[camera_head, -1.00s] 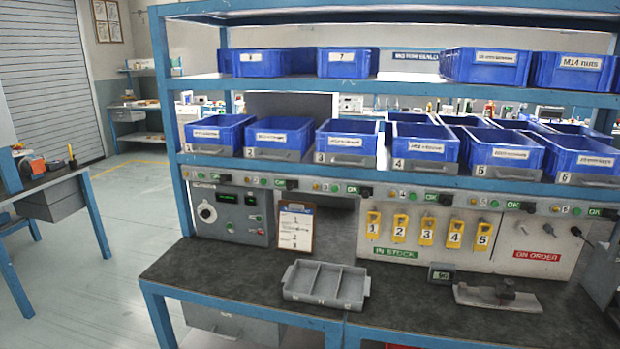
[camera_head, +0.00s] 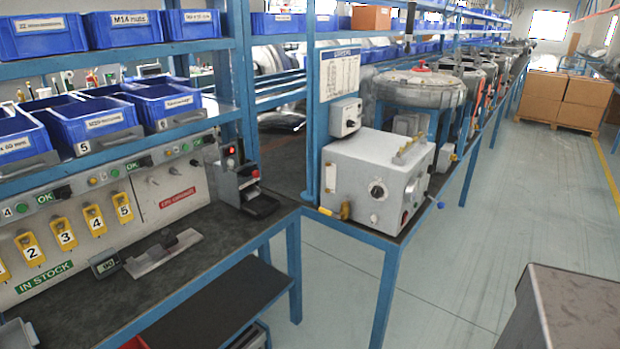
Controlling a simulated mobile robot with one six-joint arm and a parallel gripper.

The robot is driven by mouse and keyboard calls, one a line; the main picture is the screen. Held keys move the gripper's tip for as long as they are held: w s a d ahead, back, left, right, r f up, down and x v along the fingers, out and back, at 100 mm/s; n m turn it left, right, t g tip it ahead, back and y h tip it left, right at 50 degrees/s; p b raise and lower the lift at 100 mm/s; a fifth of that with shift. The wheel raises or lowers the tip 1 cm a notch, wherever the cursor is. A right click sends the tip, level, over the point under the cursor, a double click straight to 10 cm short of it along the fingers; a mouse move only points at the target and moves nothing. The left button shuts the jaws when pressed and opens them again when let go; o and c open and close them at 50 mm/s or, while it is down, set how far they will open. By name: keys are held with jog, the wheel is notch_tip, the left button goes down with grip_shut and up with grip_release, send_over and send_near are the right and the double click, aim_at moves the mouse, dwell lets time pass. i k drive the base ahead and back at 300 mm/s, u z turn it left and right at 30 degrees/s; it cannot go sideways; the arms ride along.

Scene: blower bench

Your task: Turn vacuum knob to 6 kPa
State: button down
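A light grey box (camera_head: 345,185) sits on the blue-framed bench right of centre. Its front has a round black-and-white knob (camera_head: 377,190), and a red button is low on its right part. A smaller grey box (camera_head: 346,118) with a dark knob is mounted above it on the blue post. I cannot read any kPa marks or tell which knob is the vacuum knob, nor where either one points. My gripper is not in view.
Blue bins (camera_head: 85,125) fill the shelves at left. Large round drums (camera_head: 420,88) stand behind. The aisle floor (camera_head: 480,240) is clear; a grey box-like object (camera_head: 575,310) is at bottom right.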

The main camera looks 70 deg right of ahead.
aim_at(377, 192)
jog(key=u, duration=1.2)
jog(key=k, duration=0.1)
jog(key=z, duration=3.05)
jog(key=k, duration=0.95)
jog(key=u, duration=0.1)
jog(key=i, duration=0.7)
